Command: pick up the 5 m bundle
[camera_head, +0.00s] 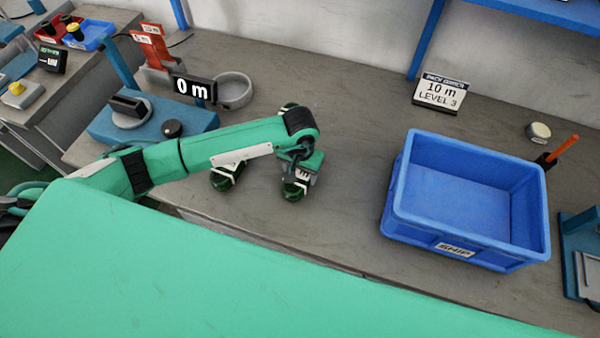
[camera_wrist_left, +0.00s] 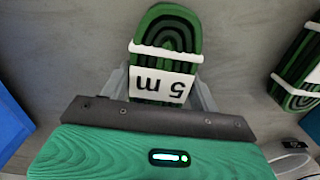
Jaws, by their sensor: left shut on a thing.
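The 5 m bundle (camera_wrist_left: 168,35) is a green and black coiled cable with white bands and a "5 m" label. My left gripper (camera_wrist_left: 162,84) is shut on it, one finger on each side. In the head view the bundle (camera_head: 294,190) shows under my left gripper (camera_head: 298,172), low over the grey bench; I cannot tell whether it touches the bench. Another green bundle (camera_head: 226,178) lies just left of it, and one more (camera_head: 290,107) is partly hidden behind my arm. A neighbouring bundle (camera_wrist_left: 300,70) also shows at the right of the wrist view. My right gripper is not in view.
A blue "SHIP" crate (camera_head: 395,190) stands empty on the right. A sign (camera_head: 440,92) reads "10 m LEVEL 3". A blue measuring device (camera_head: 195,120) with a "0 m" display (camera_head: 194,89) and a grey round dish (camera_head: 235,90) stand behind my arm. The bench between arm and crate is clear.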

